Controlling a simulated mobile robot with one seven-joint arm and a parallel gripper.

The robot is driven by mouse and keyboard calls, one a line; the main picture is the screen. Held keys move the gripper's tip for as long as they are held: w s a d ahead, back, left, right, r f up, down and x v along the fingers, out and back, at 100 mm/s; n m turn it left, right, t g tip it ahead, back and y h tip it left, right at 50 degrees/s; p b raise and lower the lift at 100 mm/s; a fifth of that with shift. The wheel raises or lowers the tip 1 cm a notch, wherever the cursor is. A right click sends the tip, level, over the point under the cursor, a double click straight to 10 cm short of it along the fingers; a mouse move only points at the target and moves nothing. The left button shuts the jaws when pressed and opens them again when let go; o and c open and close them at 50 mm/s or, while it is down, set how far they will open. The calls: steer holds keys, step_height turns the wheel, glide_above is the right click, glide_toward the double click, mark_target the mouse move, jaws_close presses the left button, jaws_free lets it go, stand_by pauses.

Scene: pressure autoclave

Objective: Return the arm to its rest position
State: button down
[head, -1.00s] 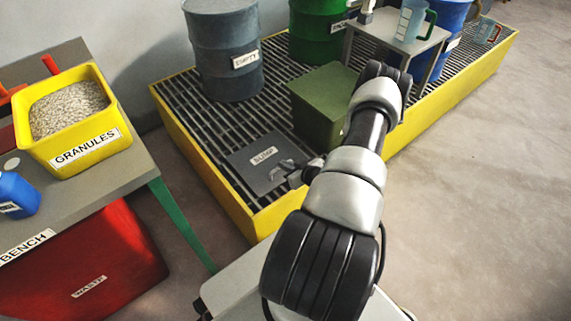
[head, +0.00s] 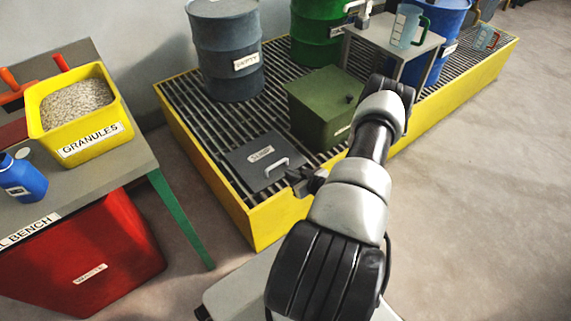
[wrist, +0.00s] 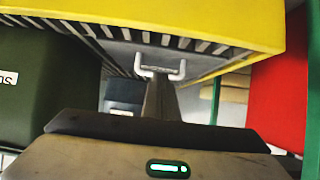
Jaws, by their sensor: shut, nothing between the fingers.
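My arm reaches forward from the bottom of the head view and folds back at the elbow. My gripper (head: 298,181) is shut and empty, just right of the sump hatch by the near edge of the yellow tray. In the wrist view its closed fingers (wrist: 159,100) point toward the hatch's pale handle (wrist: 160,68). The grey hatch (head: 243,168) lies flat in the grating, and its handle (head: 277,167) is clear to see in the head view. I see a gap between gripper and handle in the head view.
The yellow-walled tray (head: 238,215) carries a green box (head: 318,105), drums and a small stand with a jug (head: 405,25). On the left are a bench with a granules tub (head: 80,138), a blue bottle (head: 22,180) and a red waste bin (head: 90,262). Floor at right is clear.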

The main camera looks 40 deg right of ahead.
steer(key=shift+s+f, duration=0.4)
steer(key=shift+s, duration=0.3)
steer(key=shift+s+f, duration=0.4)
steer(key=shift+s, duration=0.25)
